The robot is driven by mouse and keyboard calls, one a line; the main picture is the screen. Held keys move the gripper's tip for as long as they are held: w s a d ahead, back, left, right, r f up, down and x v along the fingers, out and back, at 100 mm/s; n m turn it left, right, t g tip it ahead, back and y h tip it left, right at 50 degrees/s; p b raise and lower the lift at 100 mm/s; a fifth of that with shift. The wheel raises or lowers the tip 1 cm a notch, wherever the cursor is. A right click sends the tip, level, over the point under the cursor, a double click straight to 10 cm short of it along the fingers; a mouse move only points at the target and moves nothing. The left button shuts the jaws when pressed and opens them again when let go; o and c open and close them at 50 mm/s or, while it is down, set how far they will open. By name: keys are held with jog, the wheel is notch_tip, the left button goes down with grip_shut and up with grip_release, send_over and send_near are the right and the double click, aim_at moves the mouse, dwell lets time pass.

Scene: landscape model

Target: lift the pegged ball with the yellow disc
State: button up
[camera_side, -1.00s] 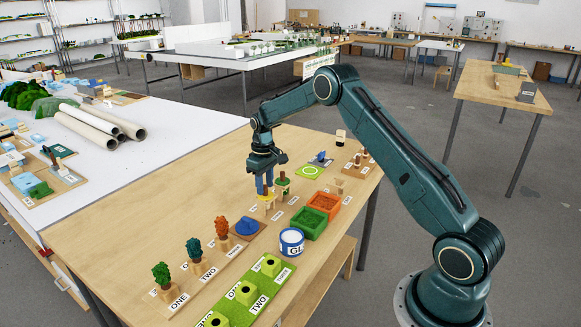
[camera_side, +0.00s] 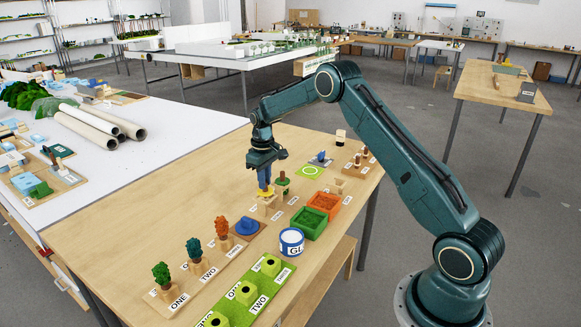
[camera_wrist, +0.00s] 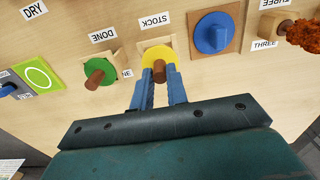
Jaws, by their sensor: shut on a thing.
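A yellow disc with a brown peg standing up from it (camera_wrist: 158,53) is between the blue fingers of my gripper (camera_wrist: 160,72) in the wrist view. The fingers are shut on the peg. In the side view the yellow disc (camera_side: 265,193) shows just under the fingertips of my gripper (camera_side: 264,184), above a small wooden stand (camera_side: 267,205) by the STOCK label (camera_wrist: 155,21). The ball under the disc is hidden. I cannot tell clearly whether it is clear of the stand.
A green disc with a brown peg (camera_wrist: 99,72) stands close beside, by the DONE label. A blue round piece (camera_wrist: 216,33) is on the other side. Green (camera_side: 309,223) and orange (camera_side: 325,203) trays lie to the right in the side view. Bare tabletop lies left.

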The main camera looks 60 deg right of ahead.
jog(key=shift+r, duration=2.05)
